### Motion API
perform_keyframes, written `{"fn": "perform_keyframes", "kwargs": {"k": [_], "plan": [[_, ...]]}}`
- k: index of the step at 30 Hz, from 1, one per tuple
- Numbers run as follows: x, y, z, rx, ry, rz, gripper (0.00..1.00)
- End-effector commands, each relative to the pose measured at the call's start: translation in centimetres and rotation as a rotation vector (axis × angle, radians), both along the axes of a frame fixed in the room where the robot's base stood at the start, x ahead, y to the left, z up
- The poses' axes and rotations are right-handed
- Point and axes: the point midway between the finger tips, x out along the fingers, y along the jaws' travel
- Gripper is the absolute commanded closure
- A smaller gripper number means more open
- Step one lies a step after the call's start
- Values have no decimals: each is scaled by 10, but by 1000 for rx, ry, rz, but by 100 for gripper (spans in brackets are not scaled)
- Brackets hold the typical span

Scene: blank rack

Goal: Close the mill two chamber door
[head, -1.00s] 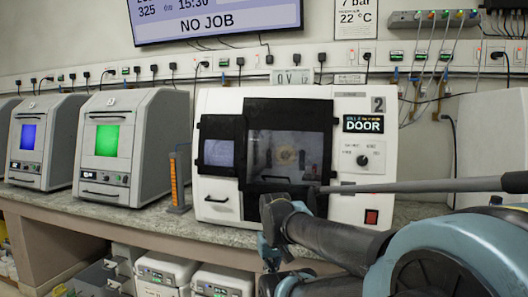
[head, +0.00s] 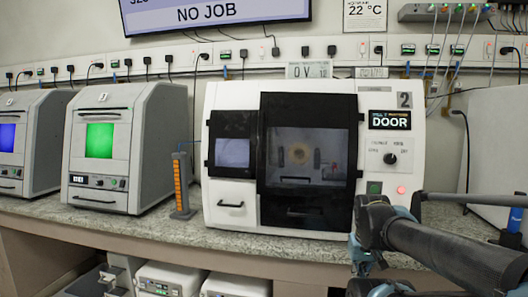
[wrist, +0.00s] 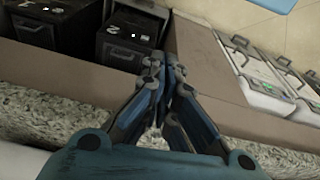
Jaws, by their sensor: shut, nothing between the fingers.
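Mill two is the white machine (head: 228,190) marked "2" on the bench in the head view. Its black-framed chamber door (head: 307,205) with a dark window stands across the middle of its front. I cannot tell whether the door is fully flush. The display (head: 390,120) reads "DOOR". My gripper (wrist: 166,63) is shut and empty in the wrist view, pointing past the bench edge toward the shelf below. The mill door is not in the wrist view. My arm covers the area at the mill's lower right in the head view.
A grey machine with a green screen (head: 99,140) stands left of the mill, beside an orange-marked upright (head: 181,183). A large white cabinet (head: 499,150) is at the right. Black boxes (wrist: 130,38) and white units (wrist: 258,72) sit below the bench.

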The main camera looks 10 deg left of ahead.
Motion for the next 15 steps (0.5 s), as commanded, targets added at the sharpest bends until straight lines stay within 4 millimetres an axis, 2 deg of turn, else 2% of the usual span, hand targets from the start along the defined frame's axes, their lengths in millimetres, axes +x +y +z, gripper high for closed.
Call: {"fn": "perform_keyframes", "kwargs": {"k": [7, 10, 15], "plan": [[0, 0, 0, 0, 0, 2, 100], [-6, 2, 10, -6, -10, 33, 100], [9, 14, 43, -41, -2, 214, 100]]}}
